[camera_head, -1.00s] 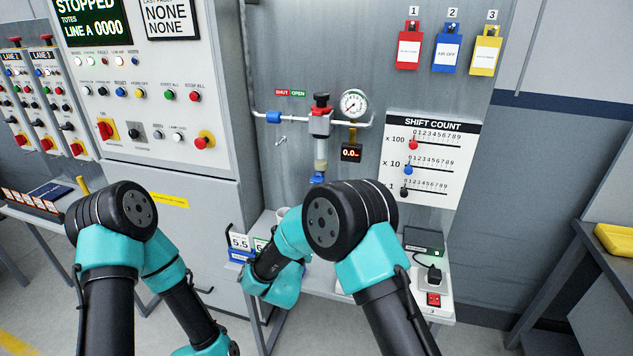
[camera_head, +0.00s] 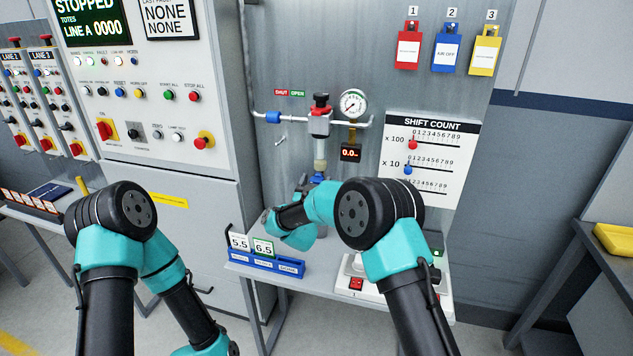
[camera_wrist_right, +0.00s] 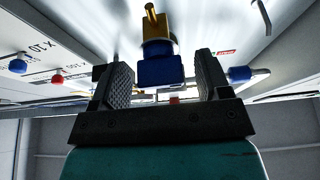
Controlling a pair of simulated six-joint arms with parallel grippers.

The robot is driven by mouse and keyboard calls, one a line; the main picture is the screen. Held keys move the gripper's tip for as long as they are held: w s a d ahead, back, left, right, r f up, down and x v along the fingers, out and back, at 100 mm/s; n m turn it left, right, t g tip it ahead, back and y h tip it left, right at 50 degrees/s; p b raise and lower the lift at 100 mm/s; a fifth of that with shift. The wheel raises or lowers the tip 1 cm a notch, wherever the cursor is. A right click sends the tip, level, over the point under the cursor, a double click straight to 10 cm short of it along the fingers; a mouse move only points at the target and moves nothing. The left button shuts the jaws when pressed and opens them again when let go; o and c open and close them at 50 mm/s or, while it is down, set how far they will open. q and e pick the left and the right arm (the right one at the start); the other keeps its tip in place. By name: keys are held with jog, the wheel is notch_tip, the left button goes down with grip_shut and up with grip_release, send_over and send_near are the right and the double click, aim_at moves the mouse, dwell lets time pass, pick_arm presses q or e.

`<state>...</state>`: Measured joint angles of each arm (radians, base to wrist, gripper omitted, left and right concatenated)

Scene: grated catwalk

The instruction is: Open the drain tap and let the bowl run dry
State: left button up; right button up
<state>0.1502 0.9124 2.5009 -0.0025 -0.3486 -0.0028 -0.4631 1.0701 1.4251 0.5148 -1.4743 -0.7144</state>
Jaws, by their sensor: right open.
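The pressure unit (camera_head: 320,124) with a red body and black knob hangs on the grey panel. Its small pale bowl (camera_head: 320,152) is below. The blue drain tap (camera_head: 318,178) is at the bowl's foot, partly hidden by my right wrist. In the right wrist view a blue block with a brass-coloured stem, seemingly the tap (camera_wrist_right: 160,70), stands between the two ridged fingers. My right gripper (camera_wrist_right: 162,88) is open around it, with a gap visible on each side. The bowl's liquid level is too small to tell. My left gripper is out of view.
A dial gauge (camera_head: 353,103) and a small display (camera_head: 351,152) reading 0.0 sit right of the bowl. The shift count board (camera_head: 430,150) is farther right. Below is a shelf with a blue holder (camera_head: 265,262) and cards. A switch panel (camera_head: 170,85) stands left.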

jog(key=shift+w+d+r, duration=0.1)
jog(key=shift+w+r, duration=0.05)
jog(key=shift+w, duration=0.15)
jog(key=shift+c, duration=0.3)
jog(key=c, duration=0.9)
jog(key=shift+o, duration=0.2)
jog(key=shift+m+g+h, duration=0.5)
jog(key=shift+m+h, duration=0.45)
jog(key=shift+m, duration=1.15)
jog(key=shift+m+g+h, duration=0.5)
jog(key=shift+m+h, duration=0.45)
jog(key=shift+m, duration=1.15)
jog(key=o, duration=0.9)
jog(key=shift+v, duration=3.8)
